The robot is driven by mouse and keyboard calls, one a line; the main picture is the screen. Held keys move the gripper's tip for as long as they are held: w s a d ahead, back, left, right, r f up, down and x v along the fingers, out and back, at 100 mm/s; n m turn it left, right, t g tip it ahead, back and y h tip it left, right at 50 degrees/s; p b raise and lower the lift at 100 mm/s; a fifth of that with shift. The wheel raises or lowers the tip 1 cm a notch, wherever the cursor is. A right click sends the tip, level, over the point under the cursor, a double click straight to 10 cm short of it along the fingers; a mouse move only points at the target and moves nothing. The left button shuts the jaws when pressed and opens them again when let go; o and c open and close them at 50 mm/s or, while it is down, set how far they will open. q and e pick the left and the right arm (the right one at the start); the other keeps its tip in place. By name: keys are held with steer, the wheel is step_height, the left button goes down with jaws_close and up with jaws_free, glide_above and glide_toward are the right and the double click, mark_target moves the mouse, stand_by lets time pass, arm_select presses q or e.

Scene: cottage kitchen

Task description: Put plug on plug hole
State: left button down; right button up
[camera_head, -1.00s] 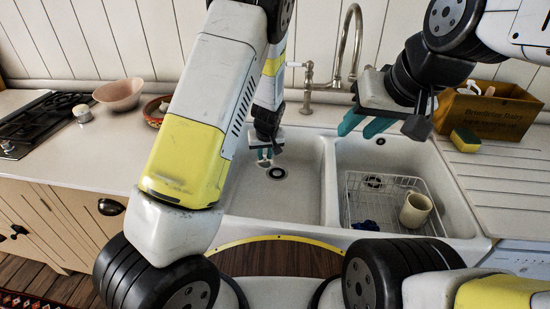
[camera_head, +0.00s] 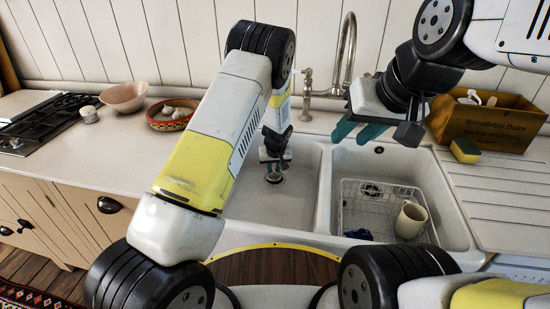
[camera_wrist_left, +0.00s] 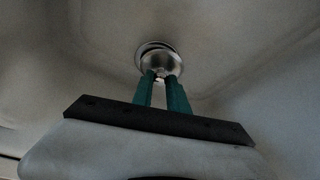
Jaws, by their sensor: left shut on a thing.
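My left gripper (camera_head: 274,170) reaches down into the left sink basin (camera_head: 300,205). In the left wrist view its teal fingers (camera_wrist_left: 162,82) are shut on the small knob of the round metal plug (camera_wrist_left: 163,63). The plug is at the plug hole (camera_wrist_left: 150,47), whose rim shows behind it, slightly offset. I cannot tell whether the plug touches the hole or is just above it. In the head view the hole is mostly hidden by the gripper. My right gripper (camera_head: 357,131) is open and empty above the back of the right basin.
The right basin holds a wire rack (camera_head: 345,205) with a cream mug (camera_head: 410,219) and a blue item (camera_head: 358,235). A tap (camera_head: 347,50) stands behind the sink. A yellow sponge (camera_head: 465,151) and a wooden crate (camera_head: 492,124) are at right. Bowls (camera_head: 124,97) stand on the left counter.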

mark_target(275, 171)
arm_select(q)
steer(key=shift+w+d+f, duration=0.1)
steer(key=shift+w+d, duration=0.1)
steer(key=shift+w, duration=1)
steer(key=shift+w+f, duration=0.1)
steer(key=shift+f, duration=1.65)
steer(key=c, duration=1.3)
jaws_free()
steer(key=shift+f, duration=0.15)
